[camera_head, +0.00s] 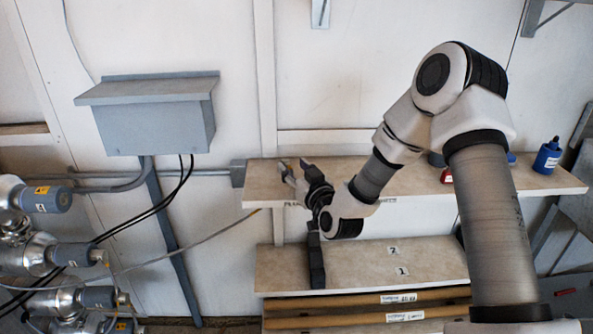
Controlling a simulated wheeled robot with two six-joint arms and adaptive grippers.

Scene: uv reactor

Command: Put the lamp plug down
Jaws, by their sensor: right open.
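My right gripper (297,172) is open above the left end of the upper shelf (415,192). Its fingers point up and left, and I see nothing between them. I cannot pick out a loose lamp plug with certainty. At the left, steel tubes end in grey-blue caps, an upper one (55,199), a middle one (88,257) and a lower one (98,297). Black cables (150,212) run down from the grey wall box (155,125) towards these tubes. My left gripper is not in view.
A thin grey cable (190,243) ends in an orange tip by the upper shelf's left end. A blue bottle (547,158) and a red item (446,176) stand on that shelf. A dark upright piece (316,262) shows before the lower shelf (430,262), which bears labels 1 and 2.

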